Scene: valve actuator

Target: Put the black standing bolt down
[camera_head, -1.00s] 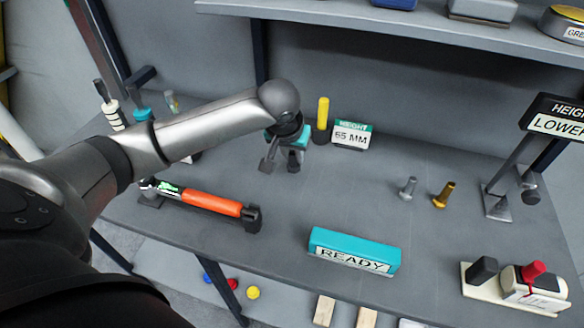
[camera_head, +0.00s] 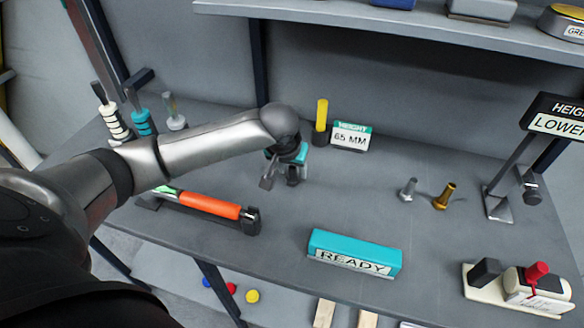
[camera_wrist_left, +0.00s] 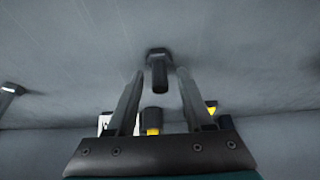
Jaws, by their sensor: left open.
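The black bolt (camera_wrist_left: 158,72) stands on its hex head on the grey tabletop in the left wrist view, its shaft toward the camera. My left gripper (camera_wrist_left: 160,76) is open, with its two fingers on either side of the bolt in the picture and a visible gap to each. My right gripper is not in view.
A yellow and black post (camera_head: 321,120) and the 65 MM sign (camera_head: 350,136) stand just behind the gripper. An orange-handled hammer (camera_head: 210,206) lies in front-left. A READY block (camera_head: 354,254), a silver bolt (camera_head: 408,189) and a brass bolt (camera_head: 445,197) are to the right.

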